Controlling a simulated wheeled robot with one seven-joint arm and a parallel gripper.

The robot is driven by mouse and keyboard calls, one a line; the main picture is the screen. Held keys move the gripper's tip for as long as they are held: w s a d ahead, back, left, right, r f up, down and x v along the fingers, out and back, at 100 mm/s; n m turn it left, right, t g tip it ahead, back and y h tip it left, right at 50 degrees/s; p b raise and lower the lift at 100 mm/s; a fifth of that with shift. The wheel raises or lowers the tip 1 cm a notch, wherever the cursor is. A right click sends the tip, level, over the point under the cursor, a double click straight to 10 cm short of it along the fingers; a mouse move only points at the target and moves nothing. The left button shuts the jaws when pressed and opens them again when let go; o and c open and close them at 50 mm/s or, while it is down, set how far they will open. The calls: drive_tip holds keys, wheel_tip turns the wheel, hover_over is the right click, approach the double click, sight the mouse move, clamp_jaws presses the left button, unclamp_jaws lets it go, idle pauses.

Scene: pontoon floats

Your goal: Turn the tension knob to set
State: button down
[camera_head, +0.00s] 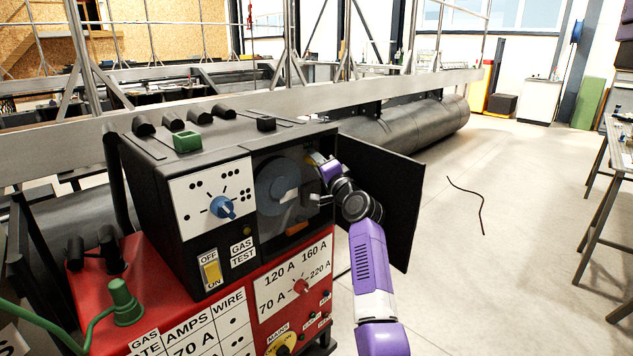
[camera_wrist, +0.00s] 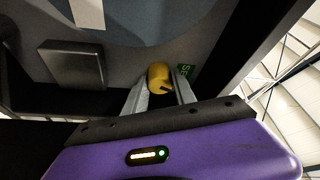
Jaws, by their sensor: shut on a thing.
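The yellow tension knob (camera_wrist: 159,78) shows in the wrist view between the two fingers of my gripper (camera_wrist: 160,84), which is shut on it. A dark mark is on the knob's lower right. A green label (camera_wrist: 187,71) with partly hidden letters sits just right of the knob, partly behind the right finger. In the head view my gripper (camera_head: 314,199) reaches into the open side bay of the black wire feeder (camera_head: 160,165).
The feeder's open black door (camera_head: 395,200) stands right of my arm, close to it. A grey-blue wire spool (camera_head: 272,188) is in the bay, left of the gripper. The red power unit (camera_head: 255,325) is below. Open floor (camera_head: 500,280) lies to the right.

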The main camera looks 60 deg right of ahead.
drive_tip(key=n+t+b, duration=0.1)
drive_tip(key=n+b, duration=0.1)
drive_tip(key=b, duration=0.2)
drive_tip(key=n+t+b, duration=0.1)
drive_tip(key=n+b, duration=0.1)
drive_tip(key=b, duration=0.3)
drive_tip(key=shift+f+n, duration=0.3)
drive_tip(key=shift+f, duration=0.1)
drive_tip(key=shift+r, duration=0.2)
drive_tip(key=c, duration=1)
unclamp_jaws()
drive_tip(key=v, duration=0.7)
drive_tip(key=shift+s+p, duration=0.3)
drive_tip(key=shift+s, duration=0.1)
